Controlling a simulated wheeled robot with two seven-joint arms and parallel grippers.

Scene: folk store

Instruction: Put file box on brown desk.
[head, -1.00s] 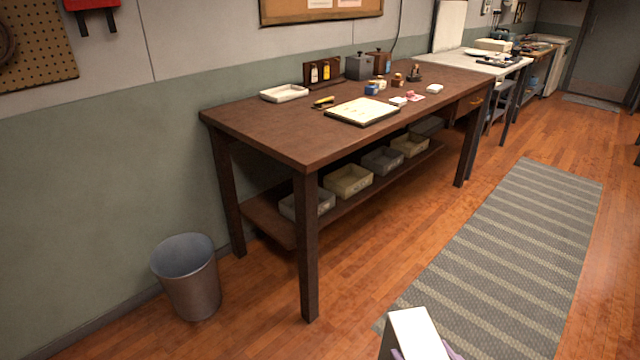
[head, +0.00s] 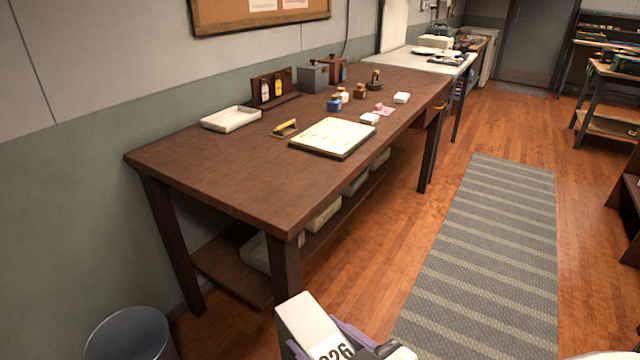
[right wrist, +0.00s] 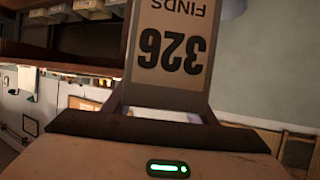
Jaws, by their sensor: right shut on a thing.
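The file box (head: 304,322) is a light box with a label reading 326, low in the middle of the head view. My right gripper (head: 352,343) is shut on it and holds it up in front of the near end of the brown desk. In the right wrist view the file box (right wrist: 172,45) shows its brown face with 326 and FINDS upside down, between the fingers. The brown desk (head: 215,175) runs along the wall; its near left part of the top is bare. My left gripper is not in view.
On the desk are a white tray (head: 231,119), a framed sheet (head: 333,137), a yellow-handled tool (head: 285,128) and small jars and boxes farther back. A metal bin (head: 130,335) stands at lower left. A striped rug (head: 480,260) lies on the right.

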